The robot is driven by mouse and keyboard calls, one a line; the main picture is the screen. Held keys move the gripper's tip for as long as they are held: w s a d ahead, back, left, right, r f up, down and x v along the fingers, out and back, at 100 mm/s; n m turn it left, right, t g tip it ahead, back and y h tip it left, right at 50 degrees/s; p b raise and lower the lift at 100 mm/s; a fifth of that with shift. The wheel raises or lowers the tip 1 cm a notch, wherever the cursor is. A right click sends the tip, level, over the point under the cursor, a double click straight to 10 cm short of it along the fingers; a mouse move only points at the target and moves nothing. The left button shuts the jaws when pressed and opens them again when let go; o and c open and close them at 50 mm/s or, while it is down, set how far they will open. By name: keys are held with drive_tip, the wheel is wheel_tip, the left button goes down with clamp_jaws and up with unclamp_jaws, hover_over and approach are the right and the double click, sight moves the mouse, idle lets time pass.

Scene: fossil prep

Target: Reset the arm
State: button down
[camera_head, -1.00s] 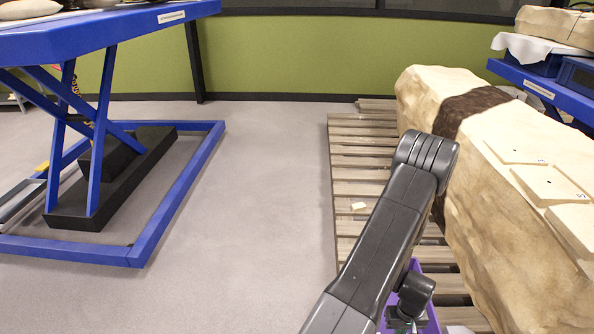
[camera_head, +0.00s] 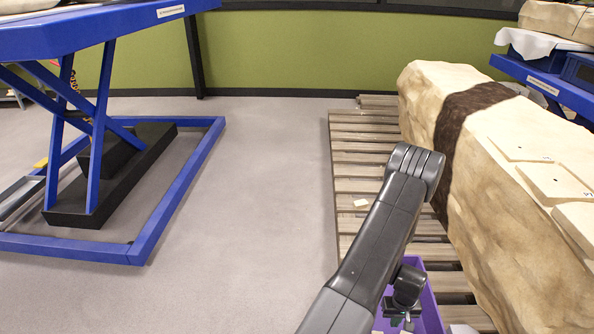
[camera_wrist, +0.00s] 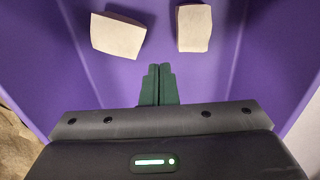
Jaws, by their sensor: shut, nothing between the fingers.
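My gripper (camera_wrist: 158,72) shows in the wrist view with its two dark green fingers pressed together and nothing between them. It points into a purple bin (camera_wrist: 75,65). Two pale blocks lie in the bin beyond the fingertips: a left block (camera_wrist: 117,35) and a right block (camera_wrist: 194,28), both apart from the fingers. In the head view my dark grey arm reaches forward and bends down over the purple bin (camera_head: 432,312).
A wooden pallet (camera_head: 362,165) carries a large pale fossil block (camera_head: 500,215) close to the right of my arm. A small pale piece (camera_head: 361,203) lies on the pallet. A blue lift table (camera_head: 110,28) stands at left. The grey floor (camera_head: 260,200) between is clear.

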drive_tip(key=w, duration=0.3)
drive_tip(key=w+p, duration=0.1)
drive_tip(key=w, duration=0.6)
drive_tip(key=shift+w+d+r, duration=0.15)
drive_tip(key=shift+w+d, duration=0.15)
drive_tip(key=shift+w, duration=0.1)
wheel_tip(320, 180, up, 10)
drive_tip(key=p, duration=0.3)
drive_tip(key=shift+w+f, duration=0.2)
drive_tip(key=shift+f, duration=0.05)
